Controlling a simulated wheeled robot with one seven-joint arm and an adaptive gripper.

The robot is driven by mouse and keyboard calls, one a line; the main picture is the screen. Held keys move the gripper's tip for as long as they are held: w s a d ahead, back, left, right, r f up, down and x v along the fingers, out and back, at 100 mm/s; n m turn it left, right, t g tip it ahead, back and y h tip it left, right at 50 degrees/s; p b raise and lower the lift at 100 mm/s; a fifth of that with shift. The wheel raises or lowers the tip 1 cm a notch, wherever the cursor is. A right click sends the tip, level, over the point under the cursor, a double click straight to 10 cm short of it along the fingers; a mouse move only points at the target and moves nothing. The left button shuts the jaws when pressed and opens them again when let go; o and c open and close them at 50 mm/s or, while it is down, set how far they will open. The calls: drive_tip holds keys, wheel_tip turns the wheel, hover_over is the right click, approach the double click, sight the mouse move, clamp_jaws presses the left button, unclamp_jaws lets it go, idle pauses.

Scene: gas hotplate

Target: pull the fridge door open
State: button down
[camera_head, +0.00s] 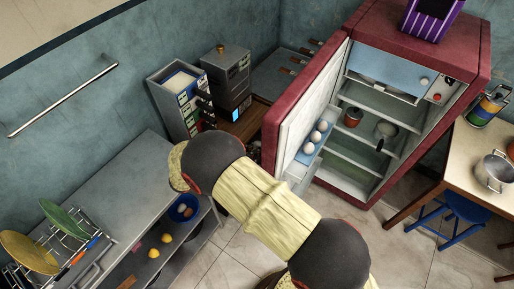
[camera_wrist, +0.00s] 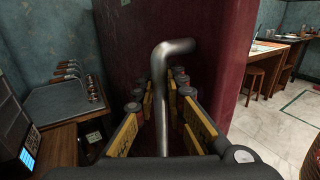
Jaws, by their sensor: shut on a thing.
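The dark red fridge (camera_head: 476,72) stands at the upper right of the head view. Its door (camera_head: 311,92) is swung wide open to the left, showing the pale inside with eggs in a door rack. In the wrist view the door's dark red outer face (camera_wrist: 222,62) fills the middle. A bent grey metal handle (camera_wrist: 172,47) stands out from it. My gripper (camera_wrist: 163,97) has its yellow-padded fingers on both sides of the handle and is shut on it. In the head view my gripper is hidden behind my arm.
A metal counter (camera_head: 110,185) with a dish rack and plates lies at the left. Dark appliances (camera_head: 228,75) stand on a wooden unit left of the door. A table (camera_head: 465,150) and blue stool (camera_head: 462,208) stand at the right. Tiled floor (camera_head: 395,245) is clear before the fridge.

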drive_tip(key=c, duration=1.8)
unclamp_jaws()
drive_tip(key=shift+c, duration=0.2)
drive_tip(key=v, duration=1.2)
